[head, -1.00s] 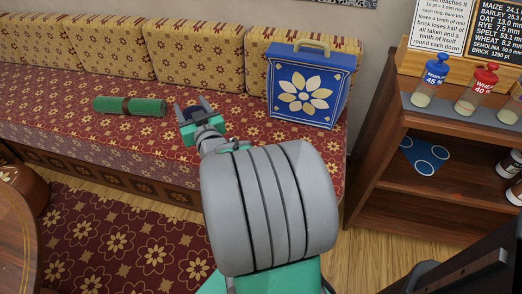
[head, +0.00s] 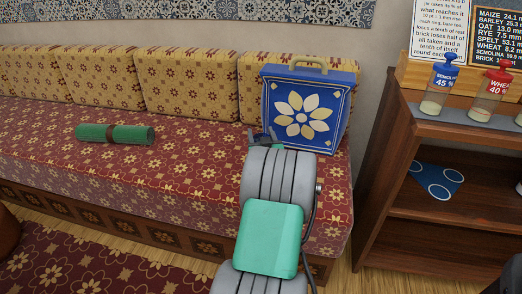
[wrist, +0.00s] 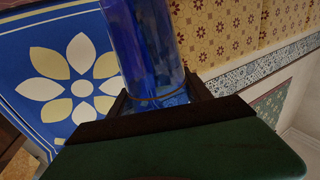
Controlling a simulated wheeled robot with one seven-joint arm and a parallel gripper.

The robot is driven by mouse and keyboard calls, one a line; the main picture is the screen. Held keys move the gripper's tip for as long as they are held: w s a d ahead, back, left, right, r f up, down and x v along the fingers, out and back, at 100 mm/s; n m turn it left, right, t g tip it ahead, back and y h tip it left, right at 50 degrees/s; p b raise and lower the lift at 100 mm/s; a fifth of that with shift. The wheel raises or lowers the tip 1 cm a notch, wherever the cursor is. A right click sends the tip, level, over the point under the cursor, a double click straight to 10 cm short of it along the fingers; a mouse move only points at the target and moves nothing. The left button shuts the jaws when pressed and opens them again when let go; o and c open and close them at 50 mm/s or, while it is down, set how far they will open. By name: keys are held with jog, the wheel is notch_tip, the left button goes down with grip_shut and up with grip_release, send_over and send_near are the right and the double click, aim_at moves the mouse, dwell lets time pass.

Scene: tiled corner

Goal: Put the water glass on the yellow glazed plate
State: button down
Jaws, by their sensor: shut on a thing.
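A clear deep-blue glass (wrist: 145,45) stands between the fingers of my gripper (wrist: 158,97) in the wrist view, and the gripper is shut on it. The glass runs out of the top of that view, so its far end is hidden. In the head view my gripper (head: 262,137) shows only in part above my arm, in front of the blue bag, and the glass is hard to make out there. No yellow glazed plate shows in either view.
A blue bag with a flower (head: 305,112) stands on the red patterned bench (head: 180,190), close to my gripper. A green roll (head: 115,134) lies further left. A wooden shelf (head: 440,210) with dispensers (head: 440,88) stands at right. The bench between roll and bag is clear.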

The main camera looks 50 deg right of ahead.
notch_tip(320, 180, down, 6)
jog(key=w+d+b, duration=0.1)
jog(key=d+b, duration=0.1)
jog(key=shift+w, duration=0.25)
jog(key=shift+d, duration=0.1)
jog(key=shift+f+b, duration=0.15)
jog(key=shift+b, duration=0.25)
jog(key=shift+c, duration=2.3)
grip_release()
